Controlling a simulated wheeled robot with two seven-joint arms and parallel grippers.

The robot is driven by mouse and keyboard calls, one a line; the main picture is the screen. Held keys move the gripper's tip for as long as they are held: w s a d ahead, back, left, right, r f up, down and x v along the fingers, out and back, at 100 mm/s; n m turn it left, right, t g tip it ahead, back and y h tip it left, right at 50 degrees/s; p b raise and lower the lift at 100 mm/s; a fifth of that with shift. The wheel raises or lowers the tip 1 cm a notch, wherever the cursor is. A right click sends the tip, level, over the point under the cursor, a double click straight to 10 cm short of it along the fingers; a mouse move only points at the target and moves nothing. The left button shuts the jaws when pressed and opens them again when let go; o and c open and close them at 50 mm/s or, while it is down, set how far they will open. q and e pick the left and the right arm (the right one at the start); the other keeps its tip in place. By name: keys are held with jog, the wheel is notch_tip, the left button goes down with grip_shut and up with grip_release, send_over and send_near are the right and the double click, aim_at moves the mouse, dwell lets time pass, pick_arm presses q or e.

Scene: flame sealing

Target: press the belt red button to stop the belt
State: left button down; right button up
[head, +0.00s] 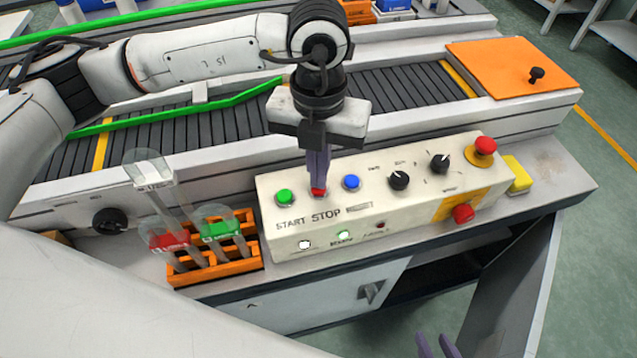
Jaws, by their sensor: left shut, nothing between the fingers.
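The white control box (385,215) stands on the ledge in front of the belt (413,90). Its red button (318,193), marked STOP, sits between a green START button (285,197) and a blue button (351,182). My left gripper (318,184) points straight down with its purple fingers shut and empty. The fingertips are right at the red button and hide part of it. They look to be touching it, but I cannot tell how far it is pushed in. My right gripper (436,346) shows only two purple fingertips, apart, at the bottom edge.
An orange rack (215,270) with red and green labelled tools stands left of the box. Black knobs, a red mushroom button (482,150) and a red knob (463,213) are on the box's right. A cabinet door (510,290) hangs open below.

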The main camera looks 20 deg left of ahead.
pick_arm(q)
jog(key=shift+f+b, duration=0.45)
jog(key=shift+f, duration=0.1)
jog(key=shift+r, duration=0.1)
notch_tip(320, 180, up, 8)
jog(key=p, duration=0.4)
dwell(0.4)
dwell(0.6)
